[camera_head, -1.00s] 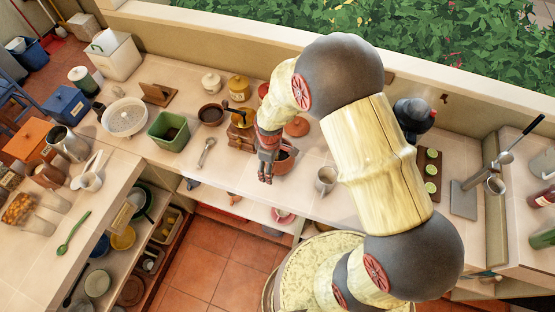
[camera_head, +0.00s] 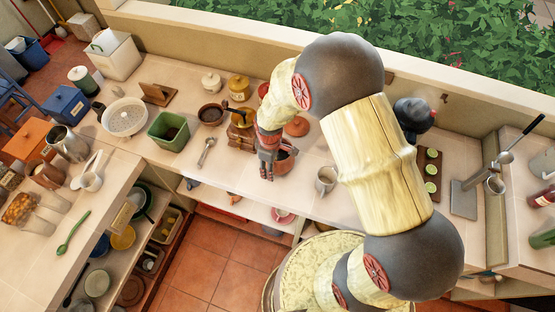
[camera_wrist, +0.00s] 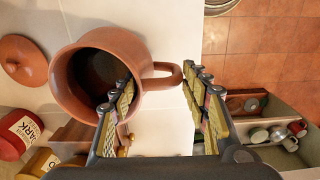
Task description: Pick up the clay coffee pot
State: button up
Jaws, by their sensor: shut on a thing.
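The clay coffee pot (camera_wrist: 85,75) is a reddish-brown round pot with an open, dark mouth and a side handle. In the wrist view its mouth faces the camera, and its wall and handle lie between the fingers. In the head view the pot (camera_head: 284,160) is at the front of the counter, partly hidden by my gripper (camera_head: 267,172). My gripper (camera_wrist: 163,100) is shut on the pot, one finger at the mouth and the other outside the handle. I cannot tell whether the pot is clear of the counter.
A clay lid (camera_head: 297,126) lies behind the pot. A wooden grinder (camera_head: 241,130) stands to the left, with a spoon (camera_head: 206,151) and green bin (camera_head: 168,131) beyond. A metal cup (camera_head: 326,180) stands to the right. Open shelves lie below the counter's front edge.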

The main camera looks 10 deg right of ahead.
grip_shut()
jog(key=shift+w, duration=0.1)
jog(key=shift+r, duration=0.2)
dwell(0.3)
